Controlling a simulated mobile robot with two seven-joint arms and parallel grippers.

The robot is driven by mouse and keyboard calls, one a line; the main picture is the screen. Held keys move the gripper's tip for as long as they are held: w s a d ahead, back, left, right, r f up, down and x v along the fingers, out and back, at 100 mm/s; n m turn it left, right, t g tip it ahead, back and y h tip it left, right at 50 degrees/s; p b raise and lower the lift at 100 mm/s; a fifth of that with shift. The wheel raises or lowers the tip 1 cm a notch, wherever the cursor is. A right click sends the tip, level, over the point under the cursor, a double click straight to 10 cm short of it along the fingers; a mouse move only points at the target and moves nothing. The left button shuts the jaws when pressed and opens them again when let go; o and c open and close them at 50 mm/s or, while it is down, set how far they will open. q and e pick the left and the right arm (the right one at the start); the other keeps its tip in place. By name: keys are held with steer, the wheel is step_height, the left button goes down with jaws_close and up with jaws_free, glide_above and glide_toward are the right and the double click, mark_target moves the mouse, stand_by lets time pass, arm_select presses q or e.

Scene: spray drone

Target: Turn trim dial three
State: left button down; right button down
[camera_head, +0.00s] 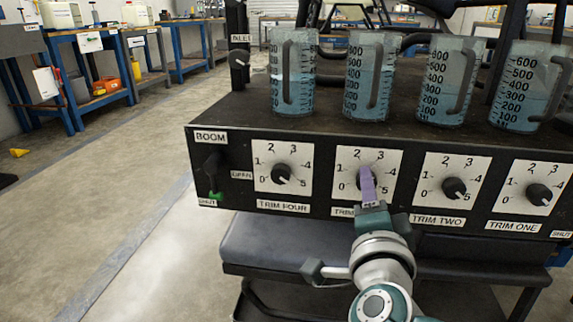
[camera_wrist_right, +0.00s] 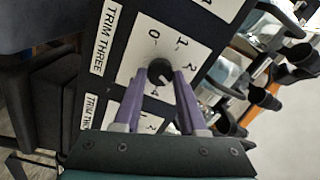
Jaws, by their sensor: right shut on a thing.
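Trim dial three is a round black knob (camera_wrist_right: 160,69) on a white numbered plate (camera_head: 394,190), second from the left on the black panel. In the head view my right gripper (camera_head: 368,181) covers most of the knob and part of its label. In the right wrist view, my right gripper (camera_wrist_right: 164,78) has its two purple fingers on either side of the knob, shut on it. The TRIM THREE label (camera_wrist_right: 105,40) is readable there. Which number the knob points to is hard to tell. My left gripper is not in view.
Other dials flank it: trim four (camera_head: 282,173), trim two (camera_head: 454,188) and trim one (camera_head: 539,194). A boom lever (camera_head: 212,170) is at the panel's left end. Several measuring jugs with bluish liquid, such as this one (camera_head: 369,75), stand above. Open floor (camera_head: 130,180) lies left.

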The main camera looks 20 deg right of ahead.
steer(key=shift+c, duration=2.3)
jaws_free()
steer(key=p+v, duration=0.3)
steer(key=v, duration=0.7)
steer(key=shift+w, duration=0.1)
